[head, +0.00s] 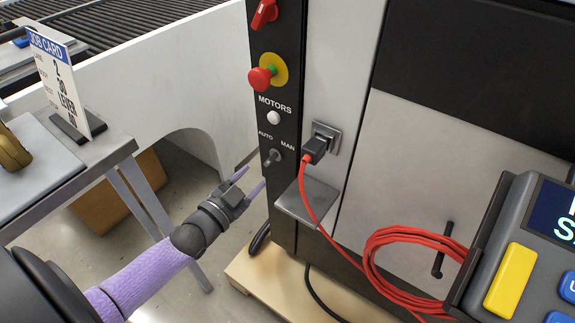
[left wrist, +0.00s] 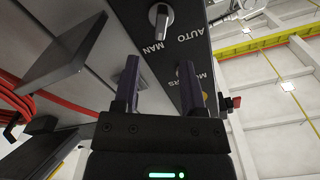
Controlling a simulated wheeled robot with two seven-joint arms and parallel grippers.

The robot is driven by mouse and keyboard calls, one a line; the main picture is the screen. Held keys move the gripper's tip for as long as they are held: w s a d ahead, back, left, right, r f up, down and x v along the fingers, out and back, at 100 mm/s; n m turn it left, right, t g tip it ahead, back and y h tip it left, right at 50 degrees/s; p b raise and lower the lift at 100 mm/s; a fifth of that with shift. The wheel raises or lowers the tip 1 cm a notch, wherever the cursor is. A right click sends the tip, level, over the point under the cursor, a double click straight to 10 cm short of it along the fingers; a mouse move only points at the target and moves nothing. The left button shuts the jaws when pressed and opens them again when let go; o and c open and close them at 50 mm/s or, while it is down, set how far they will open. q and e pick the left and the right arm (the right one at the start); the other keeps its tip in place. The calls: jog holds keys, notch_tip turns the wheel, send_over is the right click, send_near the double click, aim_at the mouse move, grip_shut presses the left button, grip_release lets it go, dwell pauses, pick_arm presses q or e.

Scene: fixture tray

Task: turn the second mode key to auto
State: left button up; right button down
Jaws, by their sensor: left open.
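The mode key (head: 272,157) is a small grey knob low on the black control strip, with AUTO at its upper left and MAN at its upper right. Its handle appears to point toward MAN. In the left wrist view the key (left wrist: 160,18) shows near the top, its handle toward the MAN label. My left gripper (head: 252,178) is open and empty, just below and left of the key, apart from it. In the left wrist view its purple fingers (left wrist: 159,60) are spread below the key. My right gripper is out of view.
Above the key are a white MOTORS button (head: 274,118), a red emergency button (head: 260,79) and a red switch (head: 264,14). To the right are a black plug (head: 315,148) with red cable and a small grey shelf (head: 308,199). A job card (head: 58,80) stands on the left table.

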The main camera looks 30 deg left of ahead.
aim_at(268, 163)
pick_arm(q)
jog(key=w, duration=0.2)
jog(key=w+b, duration=0.2)
jog(key=w, duration=0.1)
jog(key=shift+w+d+f, duration=0.15)
jog(key=shift+w+f, duration=0.2)
jog(key=shift+w+r+b, duration=0.1)
jog(key=shift+w+b, duration=0.25)
jog(key=shift+w, duration=0.25)
jog(key=shift+r, duration=0.1)
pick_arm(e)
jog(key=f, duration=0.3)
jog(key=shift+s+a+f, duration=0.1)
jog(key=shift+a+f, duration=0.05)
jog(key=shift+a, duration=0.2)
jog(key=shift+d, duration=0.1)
pick_arm(q)
grip_shut()
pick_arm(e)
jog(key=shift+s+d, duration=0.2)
